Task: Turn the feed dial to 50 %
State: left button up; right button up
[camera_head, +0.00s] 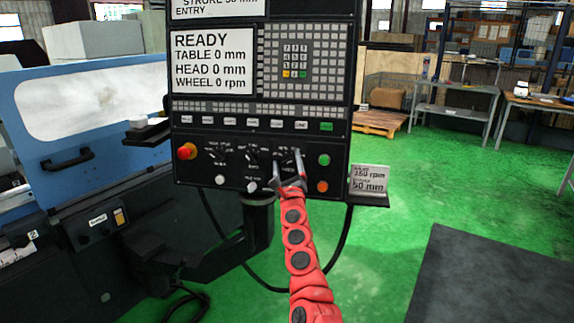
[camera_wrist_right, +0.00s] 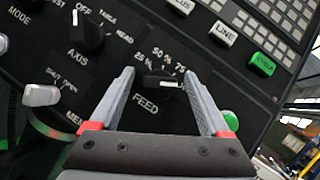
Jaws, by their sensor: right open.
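The feed dial (camera_wrist_right: 158,82) is a small black knob above the word FEED in the right wrist view. Its white mark points to the right, away from the 50 % label at its upper left; the label it faces is hidden by a finger. Labels 25 %, 50 % and part of 75 show around it. My right gripper (camera_wrist_right: 163,78) is open, with one finger on each side of the dial; I cannot tell if either touches it. In the head view the right gripper (camera_head: 287,160) is at the right part of the black control panel (camera_head: 200,172). My left gripper is out of view.
The axis knob (camera_wrist_right: 88,32) is left of the feed dial. A white lever-like knob (camera_wrist_right: 42,95) is at lower left. A red stop button (camera_head: 186,151), green button (camera_head: 323,160) and orange button (camera_head: 322,186) are on the panel. The screen (camera_head: 212,60) reads READY.

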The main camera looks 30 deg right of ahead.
grip_shut()
jog(key=shift+r+n+y+p, duration=0.15)
jog(key=shift+n+y+p, duration=0.25)
jog(key=shift+p, duration=0.3)
jog(key=n+g+y+p, duration=0.1)
jog(key=n+y+p, duration=0.1)
jog(key=n+p, duration=0.2)
jog(key=n+y+p, duration=0.2)
jog(key=n+p, duration=0.2)
jog(key=p, duration=0.1)
jog(key=n+g+y+p, duration=0.1)
jog(key=n+y+p, duration=0.1)
jog(key=p, duration=0.3)
jog(key=shift+r+n+g, duration=0.2)
jog(key=shift+n+g, duration=0.1)
jog(key=shift+n, duration=0.6)
jog(key=shift+f+n+g+y+p, duration=0.15)
jog(key=shift+n+g+y+p, duration=0.35)
jog(key=shift+n, duration=0.6)
jog(key=shift+n+g+p, duration=0.35)
jog(key=shift+n+g, duration=0.45)
jog(key=shift+n, duration=0.2)
jog(key=shift+f, duration=0.15)
